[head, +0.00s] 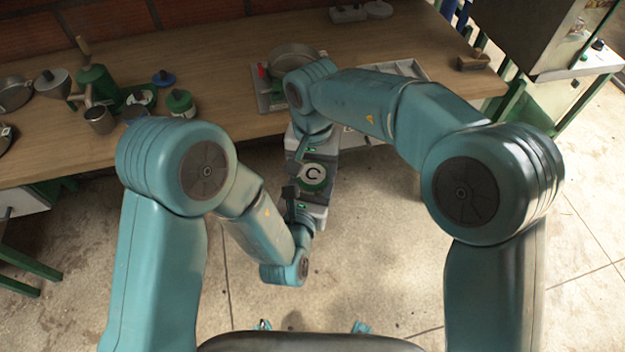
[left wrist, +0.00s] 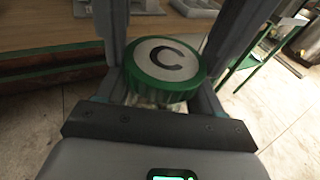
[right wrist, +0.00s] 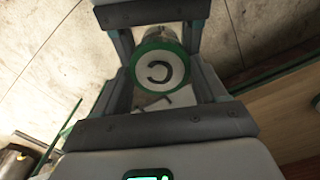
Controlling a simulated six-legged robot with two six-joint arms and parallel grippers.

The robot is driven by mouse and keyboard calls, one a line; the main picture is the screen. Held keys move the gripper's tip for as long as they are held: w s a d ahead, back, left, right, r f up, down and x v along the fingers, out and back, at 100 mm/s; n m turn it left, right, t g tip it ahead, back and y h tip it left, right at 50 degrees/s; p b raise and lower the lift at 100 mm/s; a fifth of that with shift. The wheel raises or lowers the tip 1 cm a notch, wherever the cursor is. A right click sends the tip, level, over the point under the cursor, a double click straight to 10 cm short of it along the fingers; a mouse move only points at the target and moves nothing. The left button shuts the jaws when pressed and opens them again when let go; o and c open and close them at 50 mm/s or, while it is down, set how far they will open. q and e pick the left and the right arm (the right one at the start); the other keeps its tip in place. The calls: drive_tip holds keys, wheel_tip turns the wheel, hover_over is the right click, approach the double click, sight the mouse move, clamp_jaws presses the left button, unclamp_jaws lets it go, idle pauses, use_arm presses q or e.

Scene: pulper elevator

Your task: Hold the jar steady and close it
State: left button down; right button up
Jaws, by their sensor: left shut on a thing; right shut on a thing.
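The jar's round green lid with a white top marked C (head: 313,176) sits between my two grippers in the head view. In the left wrist view the lid (left wrist: 165,68) covers the jar's mouth, and a little clear glass of the jar (left wrist: 158,101) shows below it. My left gripper (head: 300,190) is shut around the jar from the near side. My right gripper (head: 308,158) comes from the far side and is shut with its fingers at the lid's sides. The lid also shows in the right wrist view (right wrist: 160,68). The fingers hide most of the jar's body.
The wooden workbench (head: 220,130) runs behind my grippers. A grey tray (head: 400,70) and a brush (head: 473,61) lie to the right. Concrete floor is open below.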

drive_tip(key=m, duration=0.3)
drive_tip(key=o, duration=1.1)
drive_tip(key=shift+o, duration=0.2)
drive_tip(key=shift+r, duration=0.15)
drive_tip(key=shift+r, duration=2.15)
drive_tip(key=shift+c, duration=0.3)
